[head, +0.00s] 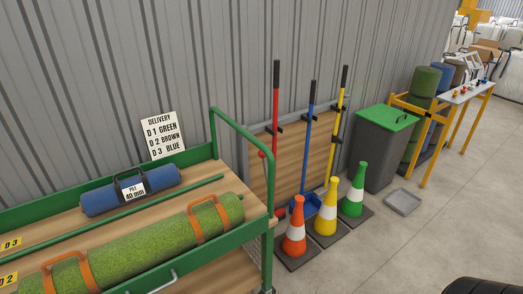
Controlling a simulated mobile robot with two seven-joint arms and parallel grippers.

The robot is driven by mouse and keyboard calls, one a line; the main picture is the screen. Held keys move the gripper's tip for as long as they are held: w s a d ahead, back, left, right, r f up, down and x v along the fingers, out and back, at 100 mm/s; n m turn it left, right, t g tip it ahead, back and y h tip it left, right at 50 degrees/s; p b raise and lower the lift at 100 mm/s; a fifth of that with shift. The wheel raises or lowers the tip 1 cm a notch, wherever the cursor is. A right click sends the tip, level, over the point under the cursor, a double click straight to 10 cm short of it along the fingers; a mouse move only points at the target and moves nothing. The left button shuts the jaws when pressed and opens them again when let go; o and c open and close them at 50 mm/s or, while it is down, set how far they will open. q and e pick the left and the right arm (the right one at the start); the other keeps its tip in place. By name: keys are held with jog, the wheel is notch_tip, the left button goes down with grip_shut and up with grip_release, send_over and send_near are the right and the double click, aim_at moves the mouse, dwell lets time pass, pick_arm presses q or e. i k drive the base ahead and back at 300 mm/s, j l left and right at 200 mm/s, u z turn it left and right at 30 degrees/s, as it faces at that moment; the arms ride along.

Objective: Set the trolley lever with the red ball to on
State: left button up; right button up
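The green-framed trolley (240,239) stands at the lower left, with its end rail rising at its right side. A small red ball (262,155) shows beside the rail's right post, on what looks like a short lever. The lever's lower part and any on or off marking are too small to read, so I cannot tell its setting. Neither of my grippers is in view.
A green turf roll (140,252) and a blue roll (100,203) lie on the trolley. Orange (294,246), yellow (325,224) and green (353,206) cones stand right of it. A lidded bin (380,150) stands behind. Floor at right is clear around a grey tray (403,201).

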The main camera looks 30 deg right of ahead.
aim_at(260, 155)
jog(key=i+l+z, duration=0.1)
jog(key=l+z, duration=0.2)
jog(key=i+l+z, duration=0.1)
jog(key=l+z, duration=0.2)
jog(key=i+l+z, duration=0.1)
jog(key=l+z, duration=0.2)
